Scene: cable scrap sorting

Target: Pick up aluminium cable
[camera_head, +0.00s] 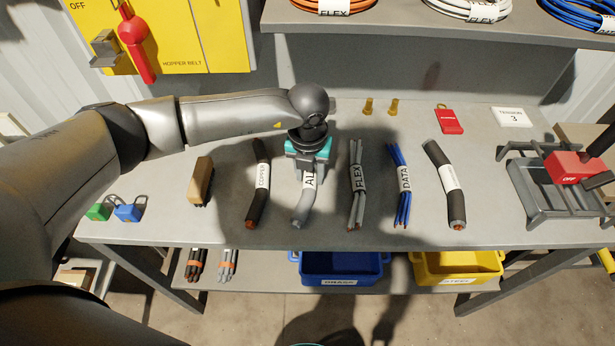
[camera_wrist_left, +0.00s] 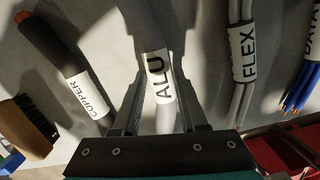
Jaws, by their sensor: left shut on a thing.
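The aluminium cable (camera_head: 304,207) is a light grey length with a white label reading "ALU". It lies on the grey workbench (camera_head: 330,236) between the copper cable and the flex bundle. My left gripper (camera_head: 309,168) points down over it, and its body hides the cable's far part in the head view. In the left wrist view the aluminium cable (camera_wrist_left: 157,75) runs between the two dark fingers of the left gripper (camera_wrist_left: 160,112), which are shut on it near the label. I cannot tell whether the cable is clear of the bench. My right gripper is not in view.
The copper cable (camera_head: 261,183) lies left of it, and the flex bundle (camera_head: 357,186) lies right. A data bundle (camera_head: 402,189) and another dark cable (camera_head: 447,184) lie further right. A brush (camera_head: 201,180) is at left. Blue (camera_head: 342,266) and yellow bins (camera_head: 457,266) stand below.

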